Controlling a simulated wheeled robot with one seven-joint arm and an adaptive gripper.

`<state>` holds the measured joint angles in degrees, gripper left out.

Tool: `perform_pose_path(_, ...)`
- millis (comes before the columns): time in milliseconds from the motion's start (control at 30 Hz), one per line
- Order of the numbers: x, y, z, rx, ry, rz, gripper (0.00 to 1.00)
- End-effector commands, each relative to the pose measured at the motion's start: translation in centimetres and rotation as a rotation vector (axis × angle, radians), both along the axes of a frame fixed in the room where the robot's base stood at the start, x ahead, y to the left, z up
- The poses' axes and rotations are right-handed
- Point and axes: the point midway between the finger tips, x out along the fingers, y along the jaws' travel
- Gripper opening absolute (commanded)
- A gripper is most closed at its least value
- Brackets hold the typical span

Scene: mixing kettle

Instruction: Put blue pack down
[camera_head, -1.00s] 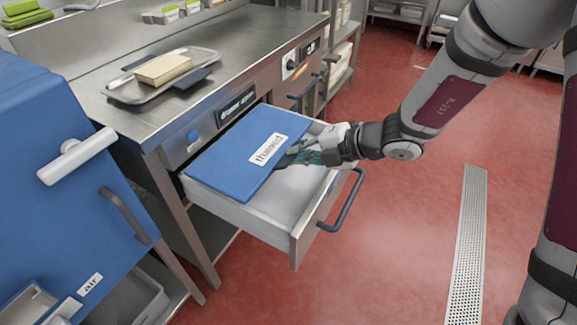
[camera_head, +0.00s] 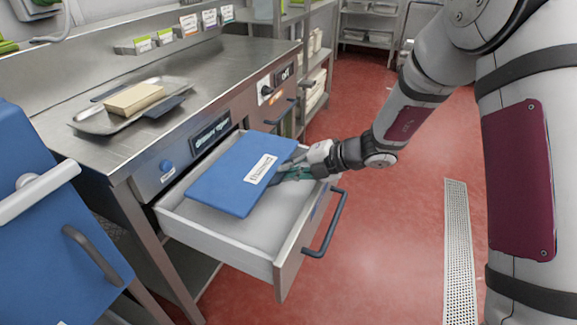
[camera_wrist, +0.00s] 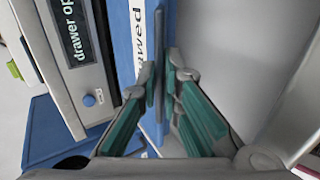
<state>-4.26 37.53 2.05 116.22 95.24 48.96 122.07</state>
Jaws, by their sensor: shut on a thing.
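The blue pack (camera_head: 226,178) is a flat blue slab with a white label reading "thawed". In the head view it is over the open drawer (camera_head: 222,239), slightly tilted. My gripper (camera_head: 287,173) is shut on its right edge, beside the label. In the wrist view the blue pack (camera_wrist: 141,27) is seen nearly edge-on between the green-padded fingers of my gripper (camera_wrist: 163,85). Whether the pack's underside touches the drawer floor cannot be told.
A steel counter (camera_head: 215,75) holds a metal tray (camera_head: 90,124) with a tan block (camera_head: 134,100). The drawer's dark handle (camera_head: 328,225) sticks out at the front. A blue cabinet (camera_head: 45,235) with a handle stands at the left.

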Motion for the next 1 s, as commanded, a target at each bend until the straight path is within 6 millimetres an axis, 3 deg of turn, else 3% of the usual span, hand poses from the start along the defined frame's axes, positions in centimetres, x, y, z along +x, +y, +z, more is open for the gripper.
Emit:
perform_pose_path(333,0.1,0.1,0.1,0.006,-0.004,0.0,0.0)
perform_pose_path(433,0.0,0.0,-0.1,0.001,-0.001,-0.002,0.27)
perform_pose_path(800,0.1,0.1,0.4,0.003,-0.003,0.0,0.27)
perform_pose_path(1000,-0.6,-2.2,1.9,0.002,-0.004,-0.005,0.27)
